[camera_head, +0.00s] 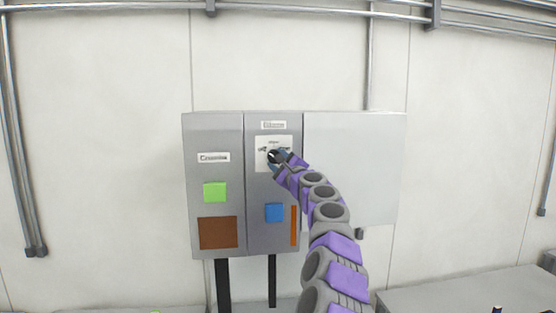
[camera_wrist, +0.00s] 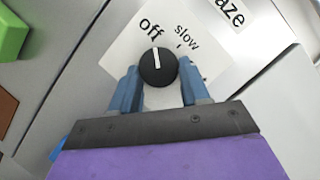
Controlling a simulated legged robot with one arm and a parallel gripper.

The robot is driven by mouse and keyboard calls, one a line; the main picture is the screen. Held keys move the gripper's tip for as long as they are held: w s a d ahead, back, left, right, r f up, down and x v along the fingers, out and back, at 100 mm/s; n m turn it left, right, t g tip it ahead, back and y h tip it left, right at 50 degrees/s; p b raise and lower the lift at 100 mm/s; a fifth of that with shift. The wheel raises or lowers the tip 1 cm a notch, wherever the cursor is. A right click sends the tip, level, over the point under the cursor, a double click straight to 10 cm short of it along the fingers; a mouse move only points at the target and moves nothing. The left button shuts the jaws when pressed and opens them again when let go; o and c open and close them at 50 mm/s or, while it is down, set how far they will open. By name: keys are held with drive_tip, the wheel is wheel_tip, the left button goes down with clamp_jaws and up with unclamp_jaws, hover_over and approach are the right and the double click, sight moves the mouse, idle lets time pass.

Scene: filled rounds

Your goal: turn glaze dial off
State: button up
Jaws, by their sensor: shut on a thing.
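The glaze dial (camera_wrist: 157,69) is a round black knob with a white pointer line, on a white plate (camera_wrist: 117,50) marked "off" and "slow". In the wrist view the pointer line points up toward the word "off". In the head view the dial (camera_head: 272,156) is small and partly covered by my gripper (camera_head: 277,158). In the wrist view my gripper (camera_wrist: 158,72) has one blue finger on each side of the knob and is shut on it. The plate's lower part is hidden behind the gripper.
The grey control cabinet (camera_head: 253,190) also carries a green square (camera_head: 215,192), a brown panel (camera_head: 218,233), a blue square (camera_head: 274,212) and an orange strip (camera_head: 294,226). A plain grey box (camera_head: 370,150) adjoins it on the right. Pipes (camera_head: 120,7) run along the wall.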

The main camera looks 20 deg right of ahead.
drive_tip(key=shift+n+y, duration=0.3)
drive_tip(key=shift+n, duration=0.4)
drive_tip(key=o, duration=1.1)
drive_tip(key=shift+w, duration=0.1)
drive_tip(key=shift+c, duration=0.2)
drive_tip(key=shift+p, duration=0.3)
drive_tip(key=b+v, duration=0.5)
drive_tip(key=v, duration=1.2)
drive_tip(key=shift+s+r+b, duration=0.3)
drive_tip(key=shift+b, duration=0.1)
